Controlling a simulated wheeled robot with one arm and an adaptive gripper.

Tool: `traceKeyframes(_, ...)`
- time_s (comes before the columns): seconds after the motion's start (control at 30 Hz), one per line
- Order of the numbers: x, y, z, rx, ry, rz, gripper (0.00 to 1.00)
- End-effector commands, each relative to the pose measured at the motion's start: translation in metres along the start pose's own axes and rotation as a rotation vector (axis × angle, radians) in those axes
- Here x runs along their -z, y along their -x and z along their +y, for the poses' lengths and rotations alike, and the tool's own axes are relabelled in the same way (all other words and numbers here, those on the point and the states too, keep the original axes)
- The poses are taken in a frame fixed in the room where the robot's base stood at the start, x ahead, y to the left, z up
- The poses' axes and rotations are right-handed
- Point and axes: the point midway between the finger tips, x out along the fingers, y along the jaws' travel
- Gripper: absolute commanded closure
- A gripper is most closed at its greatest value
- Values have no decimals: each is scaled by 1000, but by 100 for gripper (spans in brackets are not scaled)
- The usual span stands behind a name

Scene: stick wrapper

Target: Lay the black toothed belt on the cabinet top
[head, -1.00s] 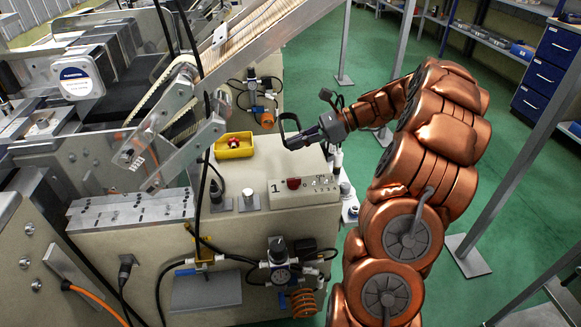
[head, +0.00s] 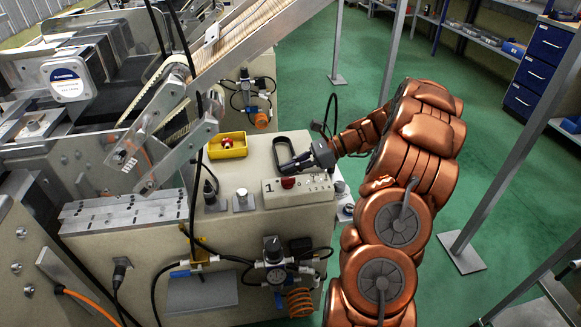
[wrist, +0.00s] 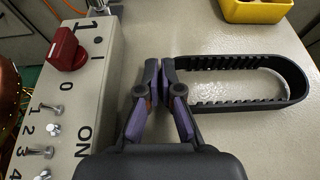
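The black toothed belt (head: 276,152) is a long loop with teeth on its inner side. In the wrist view the belt (wrist: 240,62) extends right from my fingers, its rounded far end at right. My gripper (head: 284,167) is low over the cabinet top (head: 256,152), at the belt's near end. In the wrist view the fingers of my gripper (wrist: 160,68) are close together, pinching that end, which they hide. The belt looks level, on or just above the pale cabinet top (wrist: 240,135); I cannot tell whether it touches.
A control box (head: 297,188) with a red knob (wrist: 66,48) and toggle switches stands close beside my gripper. A yellow bin (head: 228,146) holding red parts sits left of the belt. A slanted conveyor (head: 245,35) passes above. Bare cabinet top lies around the belt.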

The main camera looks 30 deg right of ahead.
Motion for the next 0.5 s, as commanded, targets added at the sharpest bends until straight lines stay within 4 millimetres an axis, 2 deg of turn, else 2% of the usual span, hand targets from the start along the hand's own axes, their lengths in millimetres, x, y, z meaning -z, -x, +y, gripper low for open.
traceKeyframes(0.13,2,-1,0,-1,0,0,100)
traceKeyframes(0.4,3,-1,0,-1,0,0,71)
traceKeyframes(0.5,3,-1,0,-1,0,0,69)
